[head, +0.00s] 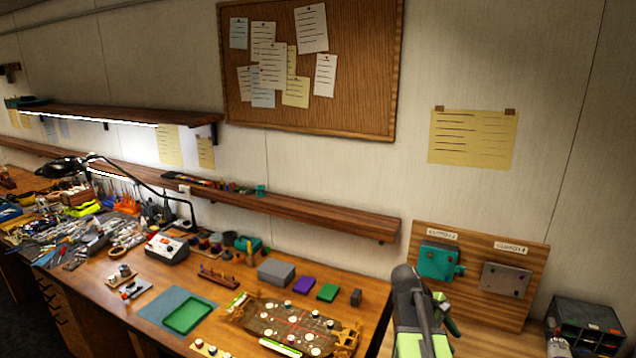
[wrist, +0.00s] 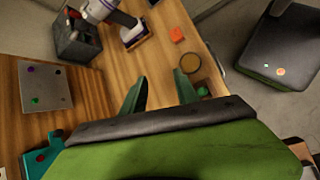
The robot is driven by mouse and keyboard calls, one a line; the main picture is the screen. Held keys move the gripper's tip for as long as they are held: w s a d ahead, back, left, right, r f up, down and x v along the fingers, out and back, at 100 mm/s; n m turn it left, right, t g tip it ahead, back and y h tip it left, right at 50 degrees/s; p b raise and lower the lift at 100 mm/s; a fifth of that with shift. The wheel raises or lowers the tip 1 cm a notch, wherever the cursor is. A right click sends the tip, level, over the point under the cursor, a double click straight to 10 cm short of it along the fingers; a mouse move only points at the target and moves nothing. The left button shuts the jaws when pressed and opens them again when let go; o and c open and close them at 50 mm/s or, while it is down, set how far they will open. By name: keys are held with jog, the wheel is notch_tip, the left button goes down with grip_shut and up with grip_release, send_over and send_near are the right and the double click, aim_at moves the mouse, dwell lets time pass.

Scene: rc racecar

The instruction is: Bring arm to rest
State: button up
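My arm (head: 410,315) rises at the bottom of the head view, in front of the right part of the bench and the wooden panel. My gripper (wrist: 160,85) shows in the wrist view with its two green fingers apart. Bare wood bench top shows between them, and nothing is held. In the head view the fingers are mostly hidden behind the arm.
The wooden panel (head: 465,233) carries a teal holder (head: 437,262) and a grey plate (head: 505,280). A dark bin (head: 585,325) stands at right. A racecar chassis (head: 290,325) and a green tray (head: 188,315) lie left of my arm.

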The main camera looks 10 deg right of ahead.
jog(key=w+a+f+m+t+y, duration=0.2)
jog(key=a+f+m+y, duration=0.1)
jog(key=a, duration=1.3)
jog(key=w+a+f+m+t+y, duration=0.15)
jog(key=a+m+y, duration=0.25)
jog(key=a, duration=1.1)
jog(key=shift+g, duration=0.25)
jog(key=s+f+b, duration=0.1)
jog(key=f+b, duration=0.4)
jog(key=a+f+b, duration=0.1)
jog(key=f+b, duration=0.4)
jog(key=s+f+b, duration=0.1)
jog(key=f+b, duration=0.3)
jog(key=f, duration=0.1)
jog(key=shift+s+a+f+b, duration=0.2)
jog(key=shift+s+b, duration=0.1)
jog(key=shift+b, duration=0.1)
jog(key=shift+s+f+b, duration=0.1)
jog(key=shift+f+b, duration=0.25)
jog(key=shift+r, duration=0.15)
